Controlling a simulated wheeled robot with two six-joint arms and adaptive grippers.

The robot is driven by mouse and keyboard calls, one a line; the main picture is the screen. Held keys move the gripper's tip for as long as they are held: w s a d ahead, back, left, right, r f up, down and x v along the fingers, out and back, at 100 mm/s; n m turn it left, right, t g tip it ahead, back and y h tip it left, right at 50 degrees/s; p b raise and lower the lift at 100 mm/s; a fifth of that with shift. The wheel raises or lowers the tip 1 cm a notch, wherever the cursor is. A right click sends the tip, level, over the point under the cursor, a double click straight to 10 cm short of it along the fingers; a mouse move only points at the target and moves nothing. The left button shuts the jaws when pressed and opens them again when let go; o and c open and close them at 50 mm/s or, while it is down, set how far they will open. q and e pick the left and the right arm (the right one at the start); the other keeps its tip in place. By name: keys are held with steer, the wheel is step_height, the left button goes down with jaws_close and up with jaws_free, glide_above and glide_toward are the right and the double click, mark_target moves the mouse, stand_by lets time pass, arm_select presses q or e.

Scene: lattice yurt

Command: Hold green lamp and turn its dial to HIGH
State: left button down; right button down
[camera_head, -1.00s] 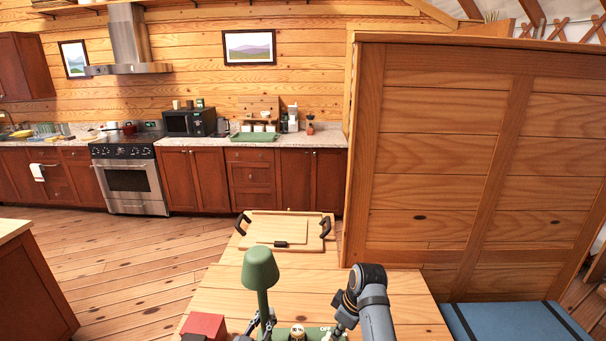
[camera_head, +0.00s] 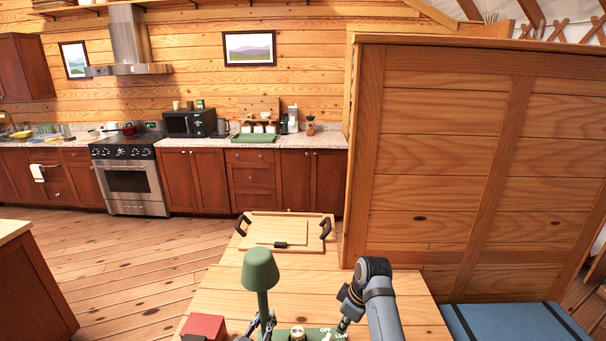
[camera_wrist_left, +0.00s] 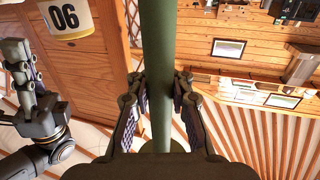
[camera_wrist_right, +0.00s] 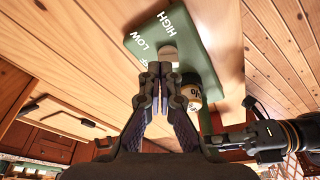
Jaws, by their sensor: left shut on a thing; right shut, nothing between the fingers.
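The green lamp (camera_head: 261,272) stands upright on the near table, its green base (camera_head: 315,333) cut off by the lower edge. My left gripper (camera_head: 266,326) is shut on the lamp's stem; the left wrist view shows the green stem (camera_wrist_left: 157,60) between its fingers. The base (camera_wrist_right: 200,35) carries the words HIGH, LOW and a partly hidden OFF. A pale round dial (camera_wrist_right: 168,53) sits beside the words, just beyond the tips of my right gripper (camera_wrist_right: 156,72), which is shut and empty. I cannot tell contact or the dial's setting.
A short cylinder (camera_wrist_right: 190,92) with a number label is close to my right fingers. A red box (camera_head: 204,327) is left of the lamp. A wooden tray (camera_head: 255,246) with dark handles lies behind. A wooden partition (camera_head: 450,150) rises at right.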

steer(key=shift+f, duration=2.35)
steer(key=shift+w+a, duration=0.1)
steer(key=shift+a, duration=0.5)
steer(key=shift+s+a, duration=0.45)
steer(key=shift+s, duration=0.25)
steer(key=shift+s+d, duration=0.25)
step_height(320, 180, up, 6)
stand_by(0.3)
